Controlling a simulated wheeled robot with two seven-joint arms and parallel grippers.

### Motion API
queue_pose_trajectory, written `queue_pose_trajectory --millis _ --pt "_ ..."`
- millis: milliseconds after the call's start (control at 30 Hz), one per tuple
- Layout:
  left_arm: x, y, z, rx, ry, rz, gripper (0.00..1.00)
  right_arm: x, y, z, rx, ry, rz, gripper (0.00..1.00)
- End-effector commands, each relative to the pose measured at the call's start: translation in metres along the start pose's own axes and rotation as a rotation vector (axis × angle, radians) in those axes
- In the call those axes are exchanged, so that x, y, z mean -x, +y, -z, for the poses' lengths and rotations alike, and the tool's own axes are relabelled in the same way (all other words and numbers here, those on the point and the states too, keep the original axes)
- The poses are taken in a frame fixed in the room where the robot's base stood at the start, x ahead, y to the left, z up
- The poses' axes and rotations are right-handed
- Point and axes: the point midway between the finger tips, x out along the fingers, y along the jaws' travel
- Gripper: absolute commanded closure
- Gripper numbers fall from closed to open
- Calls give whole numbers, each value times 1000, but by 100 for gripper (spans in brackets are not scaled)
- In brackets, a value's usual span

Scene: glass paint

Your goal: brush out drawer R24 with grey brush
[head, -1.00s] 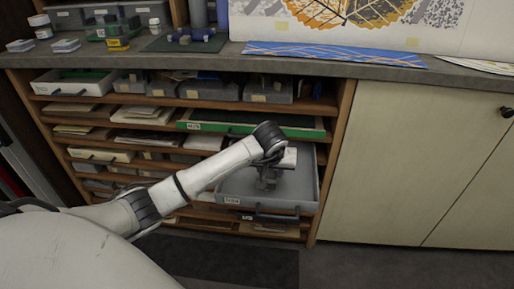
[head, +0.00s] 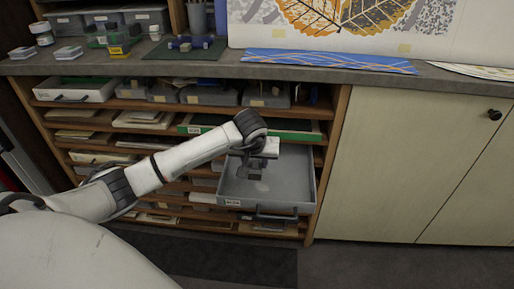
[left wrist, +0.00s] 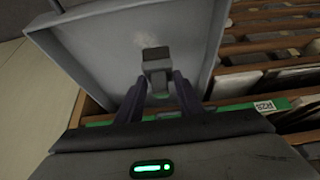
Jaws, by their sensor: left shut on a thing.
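The pulled-out grey drawer (head: 295,190) juts from the shelving and carries a small label on its front (head: 232,203); its text is too small to read surely. A pale dusty patch (head: 262,187) shows on its floor. My left gripper (head: 253,172) is over the left part of the drawer, pointing down into it. In the left wrist view my gripper (left wrist: 157,88) is shut on a grey block-like thing, apparently the grey brush (left wrist: 155,62). Its lower end is hidden, so I cannot tell whether it touches the floor of the drawer (left wrist: 95,55). My right gripper is out of view.
A green tray (head: 300,133) sticks out just above the drawer. Shelves with papers and grey boxes (head: 265,95) fill the left. The counter (head: 340,70) runs above. Pale cupboard doors (head: 400,165) stand to the right.

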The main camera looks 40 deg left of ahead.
Motion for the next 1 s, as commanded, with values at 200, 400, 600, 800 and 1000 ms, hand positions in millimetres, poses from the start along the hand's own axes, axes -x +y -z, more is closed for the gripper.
queue_pose_trajectory --millis 200,400,600,800,1000 --pt "21 -5 12 5 2 4 100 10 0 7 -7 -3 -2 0" --pt "31 -8 17 8 1 5 100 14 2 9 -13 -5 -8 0" --pt "30 -8 16 9 1 5 100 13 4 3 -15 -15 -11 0" --pt "30 -8 17 9 1 5 100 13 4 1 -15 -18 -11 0" --pt "34 -4 17 5 2 1 100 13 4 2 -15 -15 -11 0"
